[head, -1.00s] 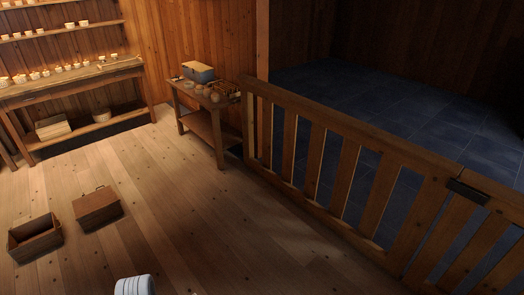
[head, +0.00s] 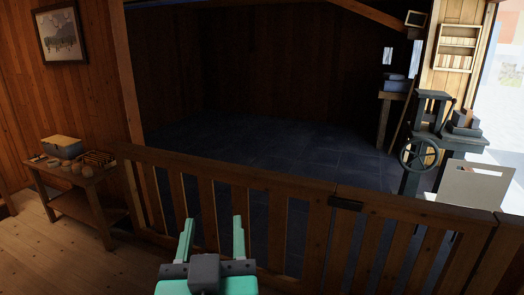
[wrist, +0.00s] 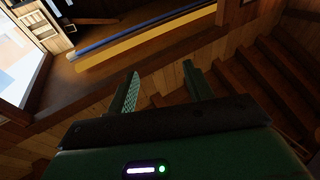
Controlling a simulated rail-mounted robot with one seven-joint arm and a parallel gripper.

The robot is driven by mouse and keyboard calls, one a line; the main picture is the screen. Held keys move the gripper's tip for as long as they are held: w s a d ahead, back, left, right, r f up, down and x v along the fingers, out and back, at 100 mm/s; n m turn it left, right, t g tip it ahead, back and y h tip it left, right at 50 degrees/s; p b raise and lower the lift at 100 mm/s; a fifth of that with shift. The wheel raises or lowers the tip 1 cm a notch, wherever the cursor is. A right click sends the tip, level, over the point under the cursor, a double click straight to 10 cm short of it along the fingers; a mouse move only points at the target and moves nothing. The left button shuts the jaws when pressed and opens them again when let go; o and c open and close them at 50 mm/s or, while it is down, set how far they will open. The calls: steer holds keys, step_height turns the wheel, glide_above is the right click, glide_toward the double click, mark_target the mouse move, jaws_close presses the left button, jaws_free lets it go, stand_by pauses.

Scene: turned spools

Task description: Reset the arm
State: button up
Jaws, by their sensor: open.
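My gripper (head: 212,240) shows at the bottom centre of the head view, its two pale green fingers pointing up and apart. It is open with nothing between the fingers. In the wrist view my gripper (wrist: 163,88) also has its fingers spread and empty, with wooden surfaces beyond them. In the head view the gripper appears in front of the wooden railing; I cannot tell the distance between them.
A wooden railing (head: 262,183) with a dark latch crosses the head view, with a dark tiled floor (head: 270,145) behind it. A small table (head: 75,190) with a box and baskets stands left. A machine with a handwheel (head: 419,155) stands right, near a white panel (head: 475,187).

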steer(key=s+d+r+m+t+h, duration=0.2)
steer(key=s+d+r+t, duration=0.2)
steer(key=s+d+r, duration=0.5)
steer(key=s+a+r+t+p, duration=0.1)
steer(key=s+r+p, duration=0.2)
steer(key=r+p, duration=1.7)
step_height(320, 180, up, 3)
steer(key=shift+s+f, duration=0.1)
steer(key=shift+s, duration=0.1)
steer(key=shift+a, duration=0.1)
